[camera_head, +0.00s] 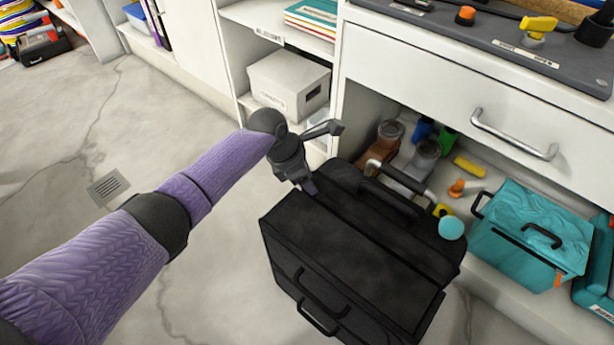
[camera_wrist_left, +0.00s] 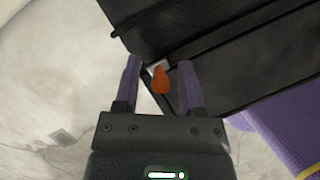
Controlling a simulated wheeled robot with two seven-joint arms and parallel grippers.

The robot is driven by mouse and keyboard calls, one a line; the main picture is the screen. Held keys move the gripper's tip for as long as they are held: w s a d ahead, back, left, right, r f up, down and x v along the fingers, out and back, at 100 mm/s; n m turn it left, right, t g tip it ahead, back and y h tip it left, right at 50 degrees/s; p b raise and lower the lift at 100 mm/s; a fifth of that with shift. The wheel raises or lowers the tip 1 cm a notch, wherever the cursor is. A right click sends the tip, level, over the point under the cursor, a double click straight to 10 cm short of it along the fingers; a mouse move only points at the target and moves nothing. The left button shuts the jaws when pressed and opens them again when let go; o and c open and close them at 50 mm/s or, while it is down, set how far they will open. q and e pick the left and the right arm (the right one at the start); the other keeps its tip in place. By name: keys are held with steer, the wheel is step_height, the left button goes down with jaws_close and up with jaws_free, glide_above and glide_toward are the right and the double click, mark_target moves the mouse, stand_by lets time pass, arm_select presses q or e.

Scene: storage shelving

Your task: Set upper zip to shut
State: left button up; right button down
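A black bag (camera_head: 340,255) with dark handles stands in the middle of the head view. My left gripper (camera_head: 309,187) is at the bag's top left corner, its fingers pointing down. In the left wrist view, an orange tab (camera_wrist_left: 160,80), seemingly a zip pull, sits at the corner of the black bag (camera_wrist_left: 220,60). The left gripper (camera_wrist_left: 158,64) is open, with one finger on each side of the tab and gaps between. The tab is hidden in the head view. I cannot tell how far the zip is open. My right gripper is not in view.
A white drawer unit (camera_head: 450,85) stands behind the bag. A teal cooler bag (camera_head: 525,230) is on the low shelf to the right. A light blue ball (camera_head: 451,228) shows at the bag's right end. A white box (camera_head: 288,84) is on a shelf.

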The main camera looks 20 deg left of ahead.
arm_select(q)
jaws_close()
steer(key=shift+f, duration=0.1)
stand_by(1.1)
